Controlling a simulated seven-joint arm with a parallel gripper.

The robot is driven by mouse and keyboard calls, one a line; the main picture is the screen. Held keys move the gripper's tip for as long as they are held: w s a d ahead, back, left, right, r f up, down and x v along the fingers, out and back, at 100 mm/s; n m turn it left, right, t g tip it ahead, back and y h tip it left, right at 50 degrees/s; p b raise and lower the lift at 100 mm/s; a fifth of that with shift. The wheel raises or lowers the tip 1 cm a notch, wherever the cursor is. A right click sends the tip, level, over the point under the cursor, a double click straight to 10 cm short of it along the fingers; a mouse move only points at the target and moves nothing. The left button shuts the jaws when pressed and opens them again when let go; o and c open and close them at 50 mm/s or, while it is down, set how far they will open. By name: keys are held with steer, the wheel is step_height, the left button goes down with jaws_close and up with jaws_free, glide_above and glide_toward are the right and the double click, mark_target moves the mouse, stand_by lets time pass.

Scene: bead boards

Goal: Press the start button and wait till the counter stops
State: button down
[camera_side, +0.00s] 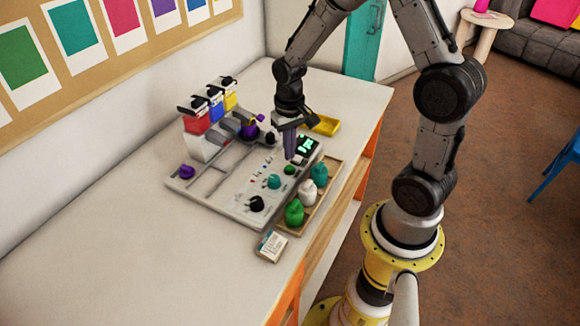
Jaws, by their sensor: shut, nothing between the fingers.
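A pale grey bead board (200,189) lies on the white table. A small counter (306,145) with green lit digits sits near the board's right corner; the digits are too small to read. A round green button (290,170) sits on the board just in front of the counter. My gripper (290,157) points down, shut and empty, with its fingertips just above the green button in the picture. I cannot tell whether they touch it. No label on the button can be read.
Green, white and teal pieces stand in a wooden tray (326,189) along the board's right edge. Red, blue and yellow containers (197,123) stand at its back left. A yellow tray (326,125) lies behind my gripper. A small box (271,246) lies in front. The table's front left is clear.

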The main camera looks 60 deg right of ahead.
steer(key=shift+r, duration=1.7)
steer(key=shift+a, duration=0.1)
step_height(320, 180, up, 7)
steer(key=n+t, duration=0.1)
steer(key=t, duration=0.1)
glide_above(289, 168)
steer(key=a, duration=0.2)
steer(key=s+a+r+n+t, duration=0.1)
steer(key=s+a+r+t, duration=0.2)
steer(key=r, duration=0.4)
steer(key=s+a+r+n, duration=0.1)
steer(key=s+a+n, duration=0.3)
steer(key=s, duration=0.8)
steer(key=shift+s+r+t, duration=0.25)
steer(key=shift+r+t, duration=0.05)
steer(key=shift+r, duration=0.1)
stand_by(0.9)
